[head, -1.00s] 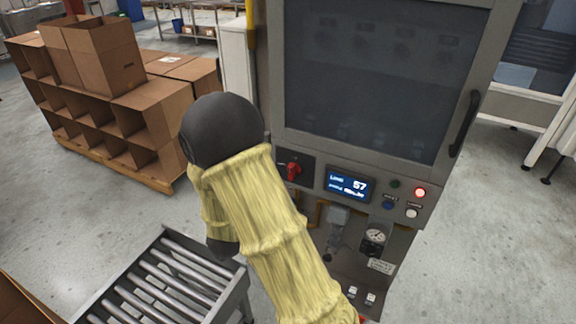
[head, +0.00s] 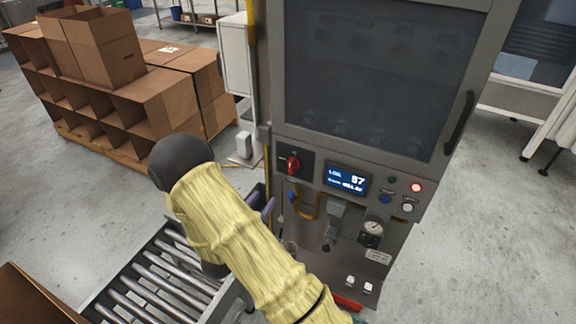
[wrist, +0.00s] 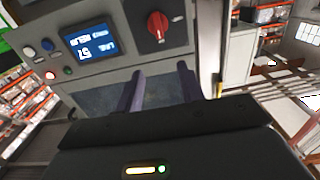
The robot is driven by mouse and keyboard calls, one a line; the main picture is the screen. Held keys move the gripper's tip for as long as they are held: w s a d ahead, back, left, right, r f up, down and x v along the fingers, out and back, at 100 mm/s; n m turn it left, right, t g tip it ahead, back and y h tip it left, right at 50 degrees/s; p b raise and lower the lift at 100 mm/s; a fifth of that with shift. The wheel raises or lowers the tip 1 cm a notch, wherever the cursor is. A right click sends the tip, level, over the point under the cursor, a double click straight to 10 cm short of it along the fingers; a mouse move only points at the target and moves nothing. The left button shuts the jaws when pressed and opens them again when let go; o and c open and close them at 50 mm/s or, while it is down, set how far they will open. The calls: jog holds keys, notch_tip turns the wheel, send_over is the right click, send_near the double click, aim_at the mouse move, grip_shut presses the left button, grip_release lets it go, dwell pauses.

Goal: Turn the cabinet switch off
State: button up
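The cabinet switch (head: 293,164) is a red rotary knob on a dark square plate on the cabinet's front panel, left of the lit display. Its handle looks near upright in the head view; its markings are too small to read. It also shows in the wrist view (wrist: 157,27), above and ahead of the fingers. My gripper (head: 262,202) is below and left of the switch in the head view, partly hidden by my sleeved arm. In the wrist view its two purple fingers (wrist: 160,80) stand apart with nothing between them, clear of the switch.
The blue display (head: 346,181) reads 57, with a lit red lamp (head: 416,187) and buttons to its right. A roller conveyor (head: 150,280) stands lower left. Cardboard boxes (head: 105,50) stand behind.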

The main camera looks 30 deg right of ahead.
aim_at(290, 163)
jog(key=p+x, duration=0.6)
jog(key=x, duration=1.1)
jog(key=shift+p, duration=0.35)
grip_shut()
